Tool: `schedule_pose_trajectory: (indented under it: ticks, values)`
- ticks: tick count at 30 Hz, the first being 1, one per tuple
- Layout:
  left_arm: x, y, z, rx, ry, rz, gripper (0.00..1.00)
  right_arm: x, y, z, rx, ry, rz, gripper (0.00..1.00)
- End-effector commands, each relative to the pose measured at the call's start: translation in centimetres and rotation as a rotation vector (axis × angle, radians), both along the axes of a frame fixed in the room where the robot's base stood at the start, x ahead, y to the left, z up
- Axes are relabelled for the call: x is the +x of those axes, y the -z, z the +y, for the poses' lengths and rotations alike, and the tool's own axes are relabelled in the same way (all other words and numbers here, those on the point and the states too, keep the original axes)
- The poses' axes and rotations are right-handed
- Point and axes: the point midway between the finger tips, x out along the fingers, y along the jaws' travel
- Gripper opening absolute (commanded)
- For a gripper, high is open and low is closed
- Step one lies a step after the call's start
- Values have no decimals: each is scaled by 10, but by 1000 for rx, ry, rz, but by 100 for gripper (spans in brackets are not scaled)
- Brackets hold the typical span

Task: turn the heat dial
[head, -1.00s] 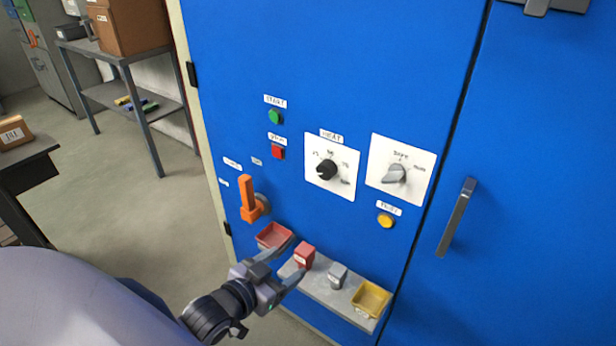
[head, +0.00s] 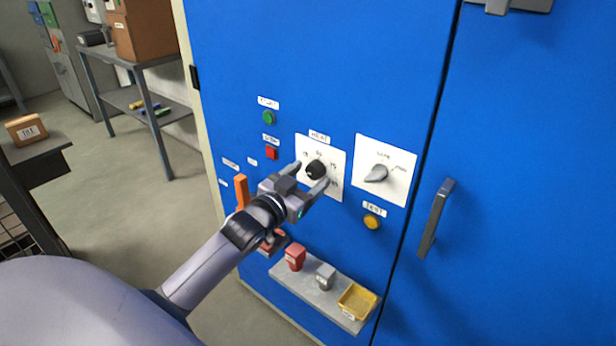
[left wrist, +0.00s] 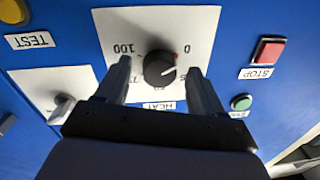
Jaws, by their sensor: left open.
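The heat dial is a black round knob (head: 316,170) on a white plate (head: 336,155) labelled HEAT, on the blue cabinet front. In the left wrist view the knob (left wrist: 160,69) has a red mark on its edge near the 0, at the upper right. My left gripper (head: 309,180) is open in front of the dial. In the left wrist view its two fingers (left wrist: 160,82) stand apart, one on each side of the knob, with gaps between. I cannot tell how deep the fingertips reach. My right gripper is not in view.
Green (head: 268,117) and red (head: 271,153) buttons are to the left. An orange lever (head: 241,192) is behind my arm. A shelf with blocks and a yellow tray (head: 357,302) is below.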

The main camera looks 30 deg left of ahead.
Motion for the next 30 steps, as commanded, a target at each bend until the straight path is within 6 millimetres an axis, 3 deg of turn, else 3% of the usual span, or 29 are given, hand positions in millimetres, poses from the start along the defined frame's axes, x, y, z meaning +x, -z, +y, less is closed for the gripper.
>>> schedule_pose_trajectory:
  ticks: [11,17,30]
  values:
    - [6,0,0,0,0,1,68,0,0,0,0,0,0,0]
    - [5,0,0,0,0,1,12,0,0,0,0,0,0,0]
    - [6,0,0,79,-1,-3,12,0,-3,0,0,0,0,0]
